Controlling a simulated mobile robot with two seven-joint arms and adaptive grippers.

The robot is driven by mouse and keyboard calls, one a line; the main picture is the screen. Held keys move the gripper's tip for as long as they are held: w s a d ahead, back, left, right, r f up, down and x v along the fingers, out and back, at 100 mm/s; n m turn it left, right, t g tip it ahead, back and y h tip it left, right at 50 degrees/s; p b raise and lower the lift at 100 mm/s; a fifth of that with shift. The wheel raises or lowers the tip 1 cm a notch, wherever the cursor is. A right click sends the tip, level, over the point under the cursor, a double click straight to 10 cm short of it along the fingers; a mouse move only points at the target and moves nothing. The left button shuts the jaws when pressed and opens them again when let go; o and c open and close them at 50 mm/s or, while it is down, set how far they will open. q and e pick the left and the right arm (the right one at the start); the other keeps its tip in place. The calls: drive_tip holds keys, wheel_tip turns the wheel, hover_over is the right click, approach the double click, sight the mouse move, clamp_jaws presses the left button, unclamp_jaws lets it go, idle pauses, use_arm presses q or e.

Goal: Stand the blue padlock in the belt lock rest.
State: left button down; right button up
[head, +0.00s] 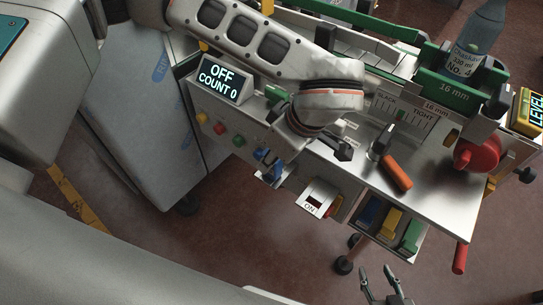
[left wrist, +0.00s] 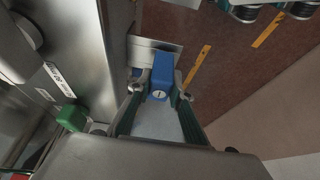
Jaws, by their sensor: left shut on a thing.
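In the head view the padlock (head: 262,155) shows as a small blue patch at the machine's front, partly hidden by my left gripper (head: 271,167). A bare metal plate (left wrist: 150,46), possibly the belt lock rest, lies just beyond the padlock; I cannot tell whether they touch. My right gripper (head: 387,287) is open and empty over the floor at the bottom of the head view.
A white ON switch box (head: 316,198) sits right of the padlock. Coloured buttons (head: 219,128) and an OFF COUNT 0 display (head: 225,81) are left. An orange-handled tool (head: 395,172) and red knob (head: 478,154) are on the steel top. A coloured-block tray (head: 390,222) hangs at the front.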

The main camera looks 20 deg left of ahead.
use_arm(q)
drive_tip(key=shift+f, duration=0.3)
idle(0.7)
drive_tip(key=c, duration=1.7)
unclamp_jaws()
drive_tip(key=v, duration=1.2)
